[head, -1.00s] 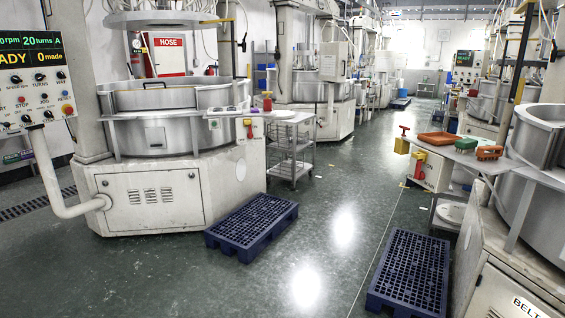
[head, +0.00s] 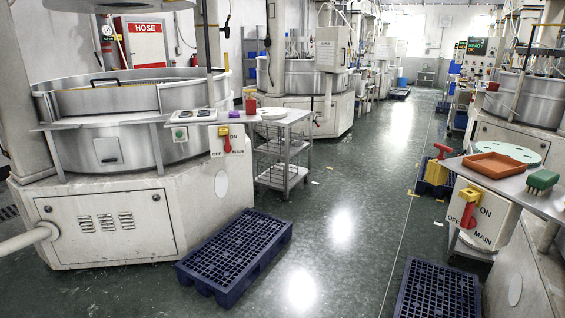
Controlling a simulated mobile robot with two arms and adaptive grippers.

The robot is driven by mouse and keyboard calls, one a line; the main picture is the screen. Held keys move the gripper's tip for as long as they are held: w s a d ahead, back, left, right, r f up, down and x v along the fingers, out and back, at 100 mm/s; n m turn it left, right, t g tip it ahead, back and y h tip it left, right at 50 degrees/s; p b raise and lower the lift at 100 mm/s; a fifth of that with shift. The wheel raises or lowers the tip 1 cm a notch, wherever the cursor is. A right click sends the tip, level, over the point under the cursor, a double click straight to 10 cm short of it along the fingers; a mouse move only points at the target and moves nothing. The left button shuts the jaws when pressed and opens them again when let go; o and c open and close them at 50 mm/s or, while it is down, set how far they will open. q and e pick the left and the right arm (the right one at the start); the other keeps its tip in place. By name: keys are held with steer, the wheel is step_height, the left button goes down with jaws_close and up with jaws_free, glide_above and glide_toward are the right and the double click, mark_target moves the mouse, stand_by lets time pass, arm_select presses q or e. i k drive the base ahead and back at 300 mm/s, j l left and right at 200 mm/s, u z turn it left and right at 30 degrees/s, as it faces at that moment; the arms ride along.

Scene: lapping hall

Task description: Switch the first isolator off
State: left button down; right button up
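Two isolators show in the head view. One is on a white plate marked ON, OFF and MAIN at the corner of the left machine; its red handle (head: 227,138) stands roughly upright. The other is on a white box (head: 487,197) at the right, with the same words and a yellow backing; its red handle (head: 469,194) also looks roughly upright. Which one counts as the first, I cannot tell from the picture. Neither of my grippers is in view.
A blue pallet (head: 236,256) lies before the left machine and another blue pallet (head: 437,292) lies at the lower right. A wire trolley (head: 283,160) stands beside the left machine. An orange tray (head: 499,167) and a green brush (head: 542,180) lie on the right shelf. The aisle between is clear.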

mark_target(228, 147)
steer(key=i, duration=3)
steer(key=u, duration=0.35)
